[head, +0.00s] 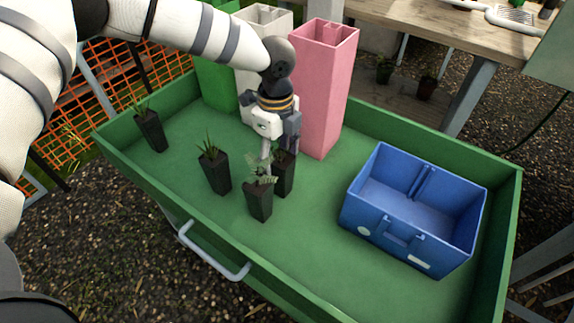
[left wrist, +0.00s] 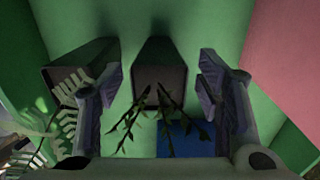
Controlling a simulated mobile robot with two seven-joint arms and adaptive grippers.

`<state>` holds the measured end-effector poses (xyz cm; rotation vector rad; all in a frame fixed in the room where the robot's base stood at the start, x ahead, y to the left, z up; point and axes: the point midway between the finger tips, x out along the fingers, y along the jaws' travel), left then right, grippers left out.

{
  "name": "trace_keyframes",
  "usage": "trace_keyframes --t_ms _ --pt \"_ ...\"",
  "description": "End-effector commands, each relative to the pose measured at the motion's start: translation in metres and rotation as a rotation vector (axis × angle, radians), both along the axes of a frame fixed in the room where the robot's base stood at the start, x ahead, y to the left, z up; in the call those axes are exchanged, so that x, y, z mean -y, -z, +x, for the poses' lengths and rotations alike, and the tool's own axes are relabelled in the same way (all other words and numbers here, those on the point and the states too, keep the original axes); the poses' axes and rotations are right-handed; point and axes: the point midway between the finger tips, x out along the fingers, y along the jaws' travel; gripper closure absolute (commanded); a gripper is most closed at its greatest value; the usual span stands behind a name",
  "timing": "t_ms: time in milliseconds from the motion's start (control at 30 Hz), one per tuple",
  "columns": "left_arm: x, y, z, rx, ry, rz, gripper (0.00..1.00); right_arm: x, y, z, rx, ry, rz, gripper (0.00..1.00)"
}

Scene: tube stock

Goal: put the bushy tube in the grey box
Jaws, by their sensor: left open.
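My left gripper (head: 277,150) points down over a dark square tube (head: 284,176) near the middle of the green tray. In the left wrist view my open fingers (left wrist: 160,88) stand on either side of this tube (left wrist: 160,75), with gaps between. Thin branching stems with small leaves rise from it, which fits the bushy tube; in the head view the gripper mostly hides them. A fern-leaved tube (head: 259,201) stands just in front of it, and in the left wrist view at left (left wrist: 78,68). The tall grey box (head: 262,18) stands behind the gripper, partly hidden by my arm. My right gripper is not in view.
A spiky-leaved tube (head: 215,172) and a grassy tube (head: 150,131) stand to the left. Tall green (head: 216,70) and pink (head: 322,90) boxes flank the grey one. A low, empty blue box (head: 385,230) is at right. The tray (head: 130,163) has raised walls.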

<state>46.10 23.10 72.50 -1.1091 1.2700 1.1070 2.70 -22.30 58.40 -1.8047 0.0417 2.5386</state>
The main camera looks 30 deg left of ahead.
Motion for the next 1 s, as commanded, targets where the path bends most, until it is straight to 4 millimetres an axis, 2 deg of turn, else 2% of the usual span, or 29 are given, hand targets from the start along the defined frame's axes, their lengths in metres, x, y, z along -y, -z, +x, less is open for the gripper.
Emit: trace_keyframes --t_ms 33,267,500,667,700,933,1000 --pt "0.000 0.013 -0.001 -0.006 0.001 0.001 0.40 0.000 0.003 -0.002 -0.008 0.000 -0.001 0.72" --pt "0.003 0.034 -0.001 -0.002 0.002 0.001 0.40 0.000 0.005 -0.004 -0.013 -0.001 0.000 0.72" --pt "0.010 0.076 -0.004 -0.002 0.001 0.001 0.40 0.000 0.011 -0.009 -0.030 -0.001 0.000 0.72" --pt "0.010 0.075 -0.003 0.004 0.001 0.001 0.40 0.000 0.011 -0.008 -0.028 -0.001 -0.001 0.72" --pt "0.010 0.075 -0.003 0.004 0.001 0.001 0.43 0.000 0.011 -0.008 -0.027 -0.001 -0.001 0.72" --pt "0.010 0.075 -0.003 0.003 0.001 0.001 0.95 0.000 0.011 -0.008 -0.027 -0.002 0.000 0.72" --pt "0.010 0.075 -0.003 0.004 0.001 0.000 1.00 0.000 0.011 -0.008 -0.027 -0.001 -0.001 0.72"
